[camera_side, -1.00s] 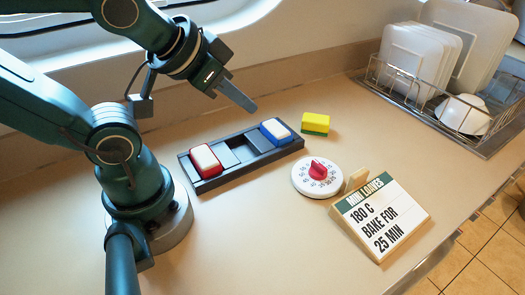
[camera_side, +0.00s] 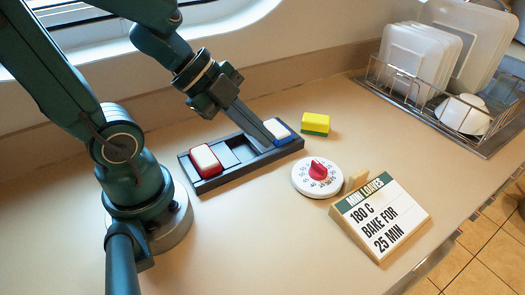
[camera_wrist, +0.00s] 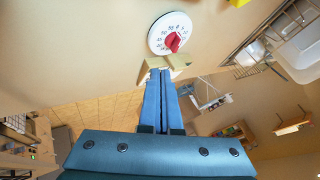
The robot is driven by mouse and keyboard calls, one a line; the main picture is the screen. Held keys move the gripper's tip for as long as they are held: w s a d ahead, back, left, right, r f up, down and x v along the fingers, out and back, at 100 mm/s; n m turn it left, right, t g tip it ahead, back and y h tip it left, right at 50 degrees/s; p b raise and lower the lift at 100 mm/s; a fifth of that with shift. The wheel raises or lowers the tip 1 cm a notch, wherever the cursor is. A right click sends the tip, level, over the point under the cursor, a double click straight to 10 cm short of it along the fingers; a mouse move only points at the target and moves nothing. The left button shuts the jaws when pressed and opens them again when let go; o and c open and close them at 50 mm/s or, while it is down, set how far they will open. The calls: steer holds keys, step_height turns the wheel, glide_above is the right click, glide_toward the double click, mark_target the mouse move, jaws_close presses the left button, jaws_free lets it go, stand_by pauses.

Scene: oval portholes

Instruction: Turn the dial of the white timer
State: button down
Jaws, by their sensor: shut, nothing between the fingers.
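The white timer (camera_side: 304,188) is a round white disc with numbers around its face, lying on the counter right of centre in the side view. Its red dial (camera_side: 317,169) sits in the middle. In the wrist view, the timer (camera_wrist: 157,31) and its red dial (camera_wrist: 173,42) show beyond my fingertips, near the top. My gripper (camera_side: 272,146) is shut and empty. Its fingertips are above and to the left of the timer, near the dark tray, apart from the dial. In the wrist view, my gripper's fingers (camera_wrist: 160,72) lie side by side. A card (camera_side: 380,217) reading "Mini Loaves 180 C bake for 25 min" stands beside the timer.
The dark tray (camera_side: 218,181) holds a red-framed block (camera_side: 205,160) and a blue-framed block (camera_side: 277,129). A yellow and green sponge (camera_side: 315,122) lies behind the timer. A dish rack (camera_side: 400,90) stands at the back right. The counter in front of the tray is clear.

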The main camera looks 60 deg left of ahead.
mark_target(309, 172)
steer(key=shift+g, duration=0.4)
steer(key=shift+s+a+f+x, duration=0.15)
steer(key=shift+a+f+x, duration=0.1)
steer(key=shift+x, duration=1.5)
steer(key=shift+s+a+f+x, duration=0.15)
steer(key=shift+a+x, duration=0.1)
steer(key=shift+x, duration=1.5)
steer(key=shift+s+a+f+x, duration=0.15)
steer(key=shift+a+f+x, duration=0.05)
steer(key=shift+x, duration=1.5)
steer(key=shift+w+a, duration=0.15)
steer(key=shift+w, duration=1.9)
steer(key=shift+w+a+m+g+h, duration=0.15)
steer(key=shift+m+g+h, duration=0.15)
steer(key=shift+m, duration=0.5)
steer(key=shift+a+m+g+h, duration=0.1)
steer(key=shift+m+g+h, duration=0.2)
steer(key=shift+m, duration=0.5)
